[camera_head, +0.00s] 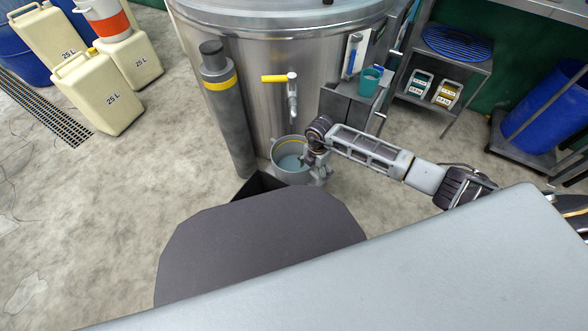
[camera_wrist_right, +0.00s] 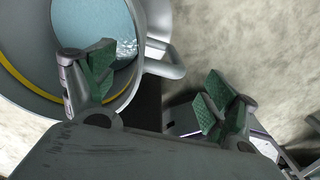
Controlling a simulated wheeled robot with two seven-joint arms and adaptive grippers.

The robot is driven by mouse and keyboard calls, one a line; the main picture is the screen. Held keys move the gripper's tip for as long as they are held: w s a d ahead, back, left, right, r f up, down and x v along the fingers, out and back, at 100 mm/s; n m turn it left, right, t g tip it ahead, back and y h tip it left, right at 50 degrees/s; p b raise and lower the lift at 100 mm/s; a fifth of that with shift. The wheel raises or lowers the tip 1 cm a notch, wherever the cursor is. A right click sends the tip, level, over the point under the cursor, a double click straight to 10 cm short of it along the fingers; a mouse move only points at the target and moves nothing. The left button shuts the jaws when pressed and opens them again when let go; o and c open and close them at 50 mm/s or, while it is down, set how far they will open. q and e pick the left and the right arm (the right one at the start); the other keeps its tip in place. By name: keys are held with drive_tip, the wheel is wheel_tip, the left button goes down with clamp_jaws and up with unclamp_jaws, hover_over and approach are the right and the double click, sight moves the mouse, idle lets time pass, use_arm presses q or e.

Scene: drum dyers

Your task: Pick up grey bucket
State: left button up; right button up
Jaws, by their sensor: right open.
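The grey bucket (camera_head: 290,175) stands upright under the tap at the metal tank's base, with pale blue liquid inside. In the right wrist view the grey bucket (camera_wrist_right: 32,98) fills the upper left, with a yellow stripe around its inside wall. A grey handle (camera_wrist_right: 168,66) sticks out from its rim. My right gripper (camera_head: 311,164) is at the bucket's right side. In the wrist view my right gripper (camera_wrist_right: 160,80) is open, its green-padded fingers wide apart. One finger overlaps the bucket's rim; the handle shows between and beyond the fingertips. Contact cannot be told. My left gripper is out of view.
The tank (camera_head: 248,75) has a yellow-handled tap (camera_head: 291,92) above the bucket. A dark pillar (camera_head: 226,120) stands just left of the bucket. A grey stand (camera_head: 345,107) with a teal cup (camera_head: 370,80) is behind my arm. Open floor lies left.

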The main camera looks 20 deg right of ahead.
sight(314, 173)
drive_tip(key=shift+f+b, duration=0.9)
drive_tip(key=shift+f, duration=0.85)
drive_tip(key=shift+d, duration=0.1)
drive_tip(key=shift+c, duration=0.8)
clamp_jaws()
drive_tip(key=shift+w+r, duration=0.15)
